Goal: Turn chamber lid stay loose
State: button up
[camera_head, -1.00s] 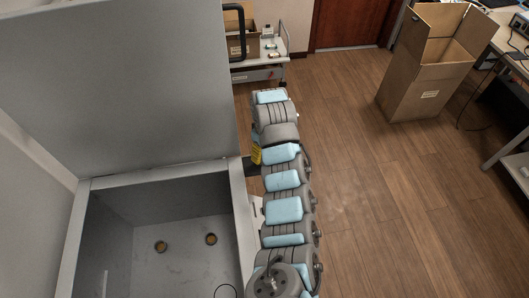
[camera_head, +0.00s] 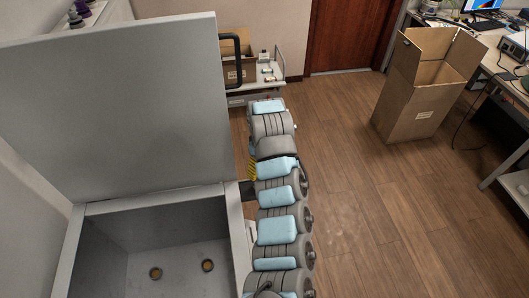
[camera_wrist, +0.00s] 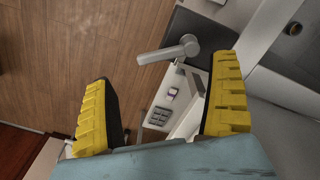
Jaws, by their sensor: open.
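The chamber (camera_head: 210,230) is a grey open-topped box at the lower left of the head view. Its large grey lid (camera_head: 120,110) stands raised at the back. In the wrist view a grey lever with a round hub (camera_wrist: 188,46), which looks like the lid stay, sticks out beside the chamber's edge. My gripper (camera_wrist: 164,75) has ribbed yellow fingers, open and empty. The lever lies beyond the fingertips, apparently not between them. In the head view a yellow finger (camera_head: 252,170) shows beside the lid's lower right corner; my arm hides the rest.
A white panel with a small switch (camera_wrist: 172,93) and a keypad (camera_wrist: 159,116) lies below the lever in the wrist view. Two round brass-coloured pieces (camera_head: 208,265) are on the chamber floor. A cardboard box (camera_head: 420,85) stands right on open wooden floor; a cart (camera_head: 265,85) is behind.

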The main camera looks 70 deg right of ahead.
notch_tip(320, 180, up, 7)
jog(key=shift+r, duration=0.2)
dwell(0.5)
jog(key=shift+s, duration=0.1)
dwell(0.7)
